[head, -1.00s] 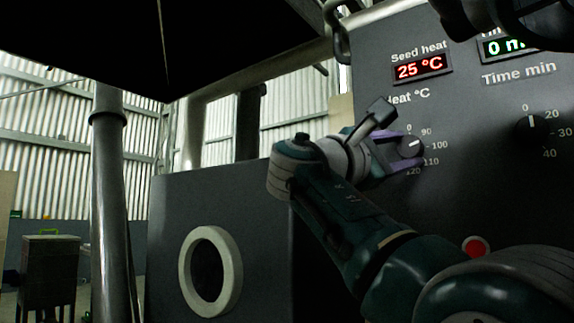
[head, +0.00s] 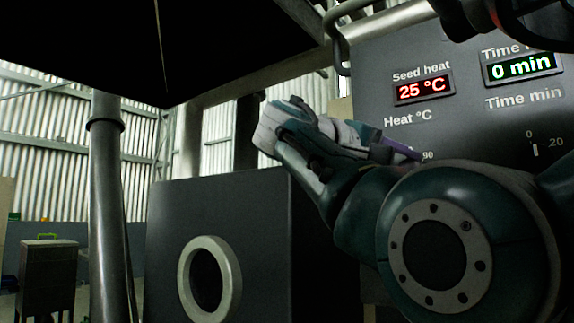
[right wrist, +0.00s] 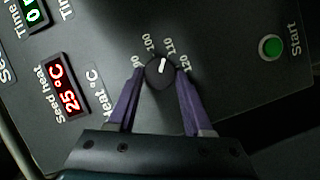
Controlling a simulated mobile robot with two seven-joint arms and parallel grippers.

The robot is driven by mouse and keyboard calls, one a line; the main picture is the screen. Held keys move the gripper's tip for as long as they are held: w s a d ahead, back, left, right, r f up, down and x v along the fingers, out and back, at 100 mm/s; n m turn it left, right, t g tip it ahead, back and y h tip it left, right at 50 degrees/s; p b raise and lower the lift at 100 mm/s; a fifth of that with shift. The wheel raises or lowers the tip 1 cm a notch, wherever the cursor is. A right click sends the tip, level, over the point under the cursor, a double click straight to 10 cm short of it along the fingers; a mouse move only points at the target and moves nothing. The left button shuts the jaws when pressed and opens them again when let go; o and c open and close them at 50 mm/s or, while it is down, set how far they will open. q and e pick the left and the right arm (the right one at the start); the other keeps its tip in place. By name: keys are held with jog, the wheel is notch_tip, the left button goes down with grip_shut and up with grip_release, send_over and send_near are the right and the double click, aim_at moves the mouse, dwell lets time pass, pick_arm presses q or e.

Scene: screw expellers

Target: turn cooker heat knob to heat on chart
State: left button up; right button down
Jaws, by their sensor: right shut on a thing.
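The heat knob (right wrist: 156,72) is black with a white pointer mark, on the dark panel in the right wrist view. Its pointer aims up and slightly right, towards the 110 label, past 100. My right gripper (right wrist: 160,78) has one purple finger on each side of the knob and is shut on it. In the head view the right gripper (head: 408,152) is at the panel below "Heat °C", and my arm hides the knob there. The seed heat display (head: 423,87) reads 25 °C. No chart is in view. My left gripper is not in view.
A time display (head: 521,67) reads 0 min, with a time knob (head: 535,150) partly hidden below it. A green start button (right wrist: 270,46) is on the panel. A grey box with a round pale ring (head: 232,280) stands left of my arm.

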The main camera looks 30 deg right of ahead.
jog(key=m+t+y, duration=0.1)
jog(key=m, duration=0.1)
jog(key=m+t+y+p, duration=0.1)
jog(key=m, duration=0.2)
jog(key=r+m+t+y, duration=0.1)
jog(key=m, duration=0.1)
jog(key=shift+s+d+m+y, duration=0.2)
jog(key=shift+s+m+y, duration=0.1)
jog(key=shift+s+y, duration=0.1)
dwell(0.5)
jog(key=shift+c, duration=1.6)
grip_release()
jog(key=shift+f, duration=0.1)
